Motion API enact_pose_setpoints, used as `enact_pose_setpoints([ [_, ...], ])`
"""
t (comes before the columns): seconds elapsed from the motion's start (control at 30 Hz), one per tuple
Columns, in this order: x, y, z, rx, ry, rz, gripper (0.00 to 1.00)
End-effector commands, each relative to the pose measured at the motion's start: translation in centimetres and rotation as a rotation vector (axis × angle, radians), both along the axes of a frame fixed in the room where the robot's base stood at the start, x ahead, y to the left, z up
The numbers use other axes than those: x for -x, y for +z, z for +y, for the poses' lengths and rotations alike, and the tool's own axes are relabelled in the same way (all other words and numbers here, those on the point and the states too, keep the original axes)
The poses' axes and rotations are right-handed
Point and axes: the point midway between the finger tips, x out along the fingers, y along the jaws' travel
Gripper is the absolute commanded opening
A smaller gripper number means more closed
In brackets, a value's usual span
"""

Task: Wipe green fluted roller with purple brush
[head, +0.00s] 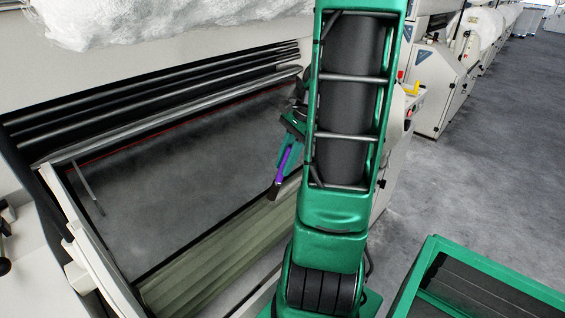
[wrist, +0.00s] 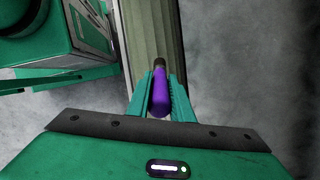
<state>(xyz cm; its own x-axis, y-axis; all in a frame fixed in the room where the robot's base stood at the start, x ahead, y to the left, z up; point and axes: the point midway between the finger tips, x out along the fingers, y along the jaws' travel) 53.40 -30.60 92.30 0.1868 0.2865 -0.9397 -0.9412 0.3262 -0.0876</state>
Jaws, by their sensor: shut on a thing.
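The green fluted roller (head: 215,262) is a long, pale olive cylinder with lengthwise grooves at the machine's lower front. In the wrist view the roller (wrist: 152,28) runs up the picture beyond the brush. My gripper (head: 289,142) is shut on the purple brush (head: 283,168), which slants downward with its dark end lowest. In the wrist view the brush (wrist: 160,96) lies between the two green fingers of my gripper (wrist: 161,84). Its dark end overlaps the roller there; I cannot tell whether they touch. My arm hides the roller's right end in the head view.
A white fibre mass (head: 150,18) lies on top of the machine. Dark bars (head: 160,100) and a grey, dusty surface (head: 190,155) lie behind the roller. A green-framed box (head: 480,285) stands at lower right. The grey floor (head: 475,165) is clear at right.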

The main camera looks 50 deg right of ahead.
Motion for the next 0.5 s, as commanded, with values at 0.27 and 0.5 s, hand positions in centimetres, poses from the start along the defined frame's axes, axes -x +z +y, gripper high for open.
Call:
enact_pose_setpoints([
  [0.27,0.0,-0.49,-0.01,0.0,0.0,0.0,0.0],
  [0.5,0.01,-0.91,-0.06,0.0,-0.001,-0.001,0.0],
])
